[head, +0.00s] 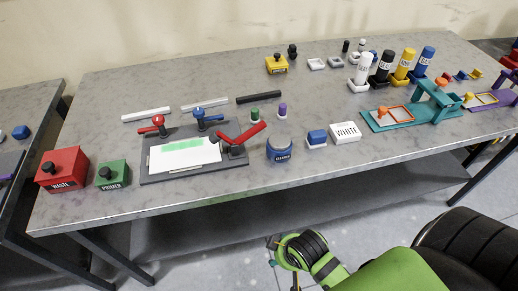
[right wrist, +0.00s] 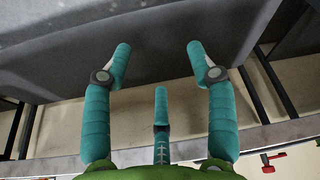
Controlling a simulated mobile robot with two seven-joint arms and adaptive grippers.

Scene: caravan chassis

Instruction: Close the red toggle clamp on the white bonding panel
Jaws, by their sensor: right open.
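The white bonding panel (head: 185,154), with a green patch, lies on a dark grey fixture (head: 194,178) on the table. At its right edge a clamp with a long red handle (head: 243,133) has the handle tilted up to the right. A smaller red-topped clamp (head: 153,124) and a blue-topped clamp (head: 205,117) stand at the panel's back edge. My right gripper (right wrist: 158,48) is open and empty in the right wrist view, its teal fingers spread. In the head view its arm is low, in front of the table and well apart from the clamps. My left gripper is out of view.
A red WASTE box (head: 63,169) and green PRIMER box (head: 112,174) stand left of the fixture. A blue cleaner pot (head: 279,149) and WHITE block (head: 345,132) stand to its right. The table's front edge (head: 300,184) lies between my right arm and the fixture.

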